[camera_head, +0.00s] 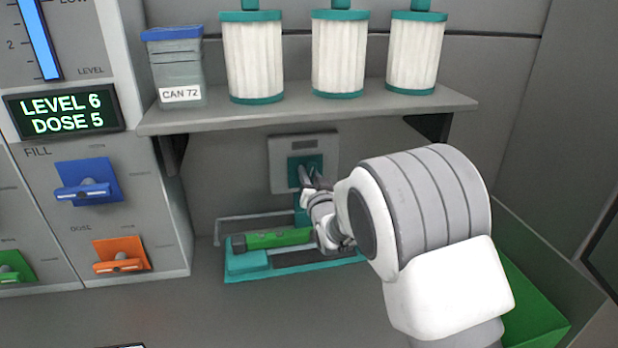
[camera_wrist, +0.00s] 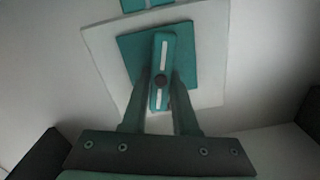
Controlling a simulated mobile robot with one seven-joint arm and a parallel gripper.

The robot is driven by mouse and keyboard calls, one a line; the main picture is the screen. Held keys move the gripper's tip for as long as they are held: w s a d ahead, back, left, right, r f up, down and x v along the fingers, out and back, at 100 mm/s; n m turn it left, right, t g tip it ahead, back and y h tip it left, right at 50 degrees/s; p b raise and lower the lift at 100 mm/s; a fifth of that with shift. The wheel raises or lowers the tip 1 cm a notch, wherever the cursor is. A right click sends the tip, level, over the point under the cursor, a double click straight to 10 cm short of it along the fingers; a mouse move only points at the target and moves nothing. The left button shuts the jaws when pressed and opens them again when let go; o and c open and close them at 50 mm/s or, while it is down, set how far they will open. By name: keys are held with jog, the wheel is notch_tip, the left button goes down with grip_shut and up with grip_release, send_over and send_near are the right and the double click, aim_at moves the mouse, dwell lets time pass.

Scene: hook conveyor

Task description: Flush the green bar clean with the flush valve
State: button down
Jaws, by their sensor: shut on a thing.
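The green bar (camera_head: 278,239) lies in a teal tray (camera_head: 247,263) on the counter, below the shelf. The flush valve is a teal square plate (camera_head: 298,163) on a grey wall panel, with a teal lever handle (camera_wrist: 160,50) that has a white stripe and a dark pivot. In the wrist view the handle stands nearly upright. My gripper (camera_wrist: 160,85) is shut on the lever handle, one finger on each side. In the head view my arm hides the right end of the bar and part of the tray.
A shelf (camera_head: 310,106) above holds white pleated filters (camera_head: 338,55) with teal caps and a canister labelled CAN 72 (camera_head: 177,70). The left panel has a blue lever (camera_head: 85,188), an orange lever (camera_head: 120,258) and a display (camera_head: 63,112) reading LEVEL 6, DOSE 5. A green bin (camera_head: 535,300) is at right.

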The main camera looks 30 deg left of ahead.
jog(key=m+b, duration=0.1)
jog(key=b, duration=0.1)
jog(key=m+b, duration=0.2)
jog(key=shift+w+d+f, duration=0.15)
jog(key=shift+d+f, duration=0.05)
jog(key=shift+f, duration=0.15)
jog(key=m+b, duration=0.3)
jog(key=b, duration=0.1)
jog(key=shift+d+f+m+b, duration=0.1)
jog(key=shift+m+b, duration=0.2)
jog(key=shift+b, duration=0.1)
jog(key=m+b, duration=0.3)
jog(key=b, duration=0.1)
jog(key=shift+w+f+m, duration=0.1)
jog(key=shift+m, duration=0.2)
jog(key=m+b, duration=0.2)
jog(key=m, duration=0.1)
jog(key=shift+b, duration=0.4)
jog(key=shift+m+b, duration=0.3)
jog(key=shift+m, duration=0.1)
jog(key=c, duration=0.7)
grip_release()
